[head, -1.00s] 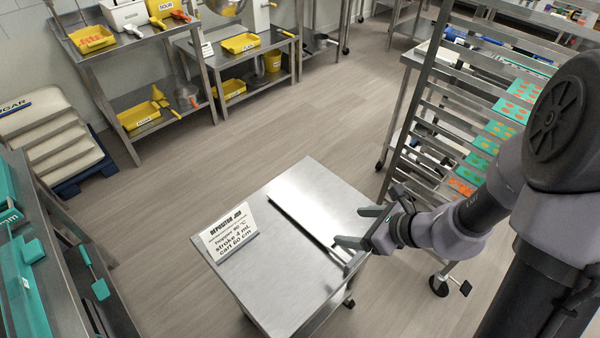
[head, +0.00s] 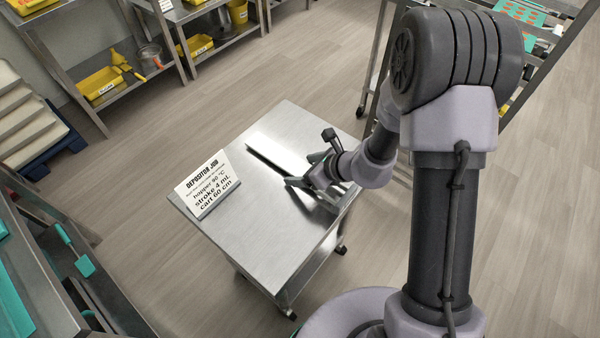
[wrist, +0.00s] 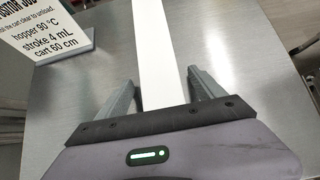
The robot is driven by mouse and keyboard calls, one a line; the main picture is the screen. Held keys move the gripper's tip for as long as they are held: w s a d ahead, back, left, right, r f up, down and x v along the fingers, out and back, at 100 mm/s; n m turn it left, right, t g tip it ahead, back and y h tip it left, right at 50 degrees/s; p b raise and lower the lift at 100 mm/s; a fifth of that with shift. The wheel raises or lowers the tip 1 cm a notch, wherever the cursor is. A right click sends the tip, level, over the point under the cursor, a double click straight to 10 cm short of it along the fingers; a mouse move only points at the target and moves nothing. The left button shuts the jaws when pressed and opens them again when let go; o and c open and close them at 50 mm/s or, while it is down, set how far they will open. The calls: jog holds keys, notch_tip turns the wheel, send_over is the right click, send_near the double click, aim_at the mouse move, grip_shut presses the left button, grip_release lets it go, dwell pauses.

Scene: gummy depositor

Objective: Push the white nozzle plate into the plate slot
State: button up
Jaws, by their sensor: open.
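The white nozzle plate (head: 280,153) is a long, flat white strip lying on the steel cart top (head: 240,228). In the wrist view the plate (wrist: 155,50) runs from between my fingers out past the top edge of the picture. My gripper (head: 304,171) is low over the cart's right part, at the near end of the plate. In the wrist view my gripper (wrist: 156,88) is open, with one finger on each side of the plate and gaps beside it. The plate's near end is hidden by my gripper body. I cannot identify the plate slot in either view.
A job sign (head: 208,184) stands on the cart's left side, also in the wrist view (wrist: 45,30). A steel bench with teal parts (head: 85,266) is at left. Shelving with yellow bins (head: 98,82) stands behind. Open floor (head: 190,110) surrounds the cart.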

grip_shut()
dwell(0.3)
jog(key=shift+r, duration=0.15)
